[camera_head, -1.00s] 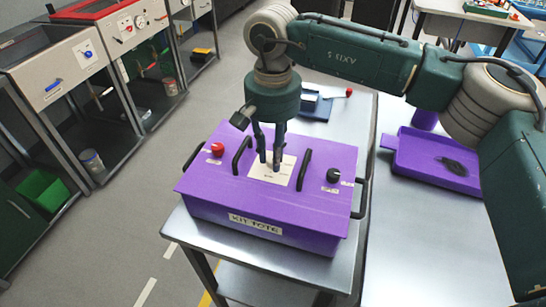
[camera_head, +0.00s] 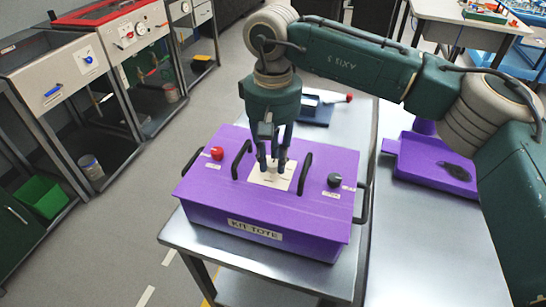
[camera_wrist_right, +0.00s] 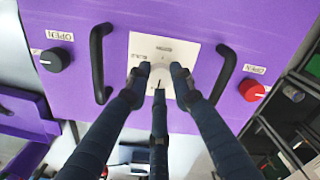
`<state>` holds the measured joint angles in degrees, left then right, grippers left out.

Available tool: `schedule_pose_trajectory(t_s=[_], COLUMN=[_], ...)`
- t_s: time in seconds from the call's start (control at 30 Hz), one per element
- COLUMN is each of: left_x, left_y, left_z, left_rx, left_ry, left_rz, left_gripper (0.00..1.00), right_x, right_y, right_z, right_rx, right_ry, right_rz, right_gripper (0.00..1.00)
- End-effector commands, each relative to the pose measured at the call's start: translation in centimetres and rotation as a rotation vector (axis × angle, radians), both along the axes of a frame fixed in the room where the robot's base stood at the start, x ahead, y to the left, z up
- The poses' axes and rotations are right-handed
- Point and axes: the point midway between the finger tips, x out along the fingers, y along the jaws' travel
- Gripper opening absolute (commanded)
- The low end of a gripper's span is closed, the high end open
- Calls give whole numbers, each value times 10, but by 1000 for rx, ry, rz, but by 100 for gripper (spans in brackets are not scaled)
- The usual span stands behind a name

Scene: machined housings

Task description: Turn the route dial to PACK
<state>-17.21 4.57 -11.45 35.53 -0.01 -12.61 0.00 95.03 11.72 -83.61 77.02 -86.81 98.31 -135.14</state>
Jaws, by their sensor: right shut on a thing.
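The route dial is a round pale knob on a white square plate in the middle of the purple kit tote's lid. It shows in the wrist view (camera_wrist_right: 157,77), with a dark pointer line facing the bottom of that picture. My right gripper (camera_head: 273,168) comes straight down from above and is shut on the dial, its fingers around the sides; they hide part of the rim. In the wrist view, the white plate (camera_wrist_right: 187,51) carries small lettering too blurred to read surely. My left gripper is not in view.
The kit tote (camera_head: 205,190) stands on a metal table (camera_head: 240,260). Two dark handles (camera_head: 304,173) flank the plate closely. A red knob (camera_head: 217,153) and a black knob (camera_head: 334,180) sit farther out on the lid. A purple tray (camera_head: 420,172) lies at right.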

Motion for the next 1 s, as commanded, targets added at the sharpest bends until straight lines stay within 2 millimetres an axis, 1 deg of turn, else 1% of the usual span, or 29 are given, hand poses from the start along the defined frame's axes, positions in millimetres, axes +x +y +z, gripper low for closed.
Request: schedule_pose_trajectory(t_s=[0.37, 0.4, 0.47, 0.5, 0.8, 0.87, 0.97, 1.0], left_x=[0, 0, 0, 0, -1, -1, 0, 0], left_y=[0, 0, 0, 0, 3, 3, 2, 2], left_z=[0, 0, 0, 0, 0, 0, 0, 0], left_rx=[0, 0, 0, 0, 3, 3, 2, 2], left_ry=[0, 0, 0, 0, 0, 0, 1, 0], left_rz=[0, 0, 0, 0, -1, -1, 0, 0], left_gripper=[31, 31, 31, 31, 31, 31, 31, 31], right_x=[0, 0, 0, 0, 0, 1, 1, 1], right_y=[0, 0, 0, 0, 0, 0, 0, 0], right_z=[1, 1, 1, 1, 2, 7, 20, 28], right_rx=[0, 0, 0, 0, 0, 1, 1, 1], right_ry=[-1, -1, -1, -1, -1, -3, -3, -4], right_rz=[3, 3, 3, 3, 2, 2, 2, 2], right_gripper=[0, 26, 38, 42, 42, 42, 42, 42])
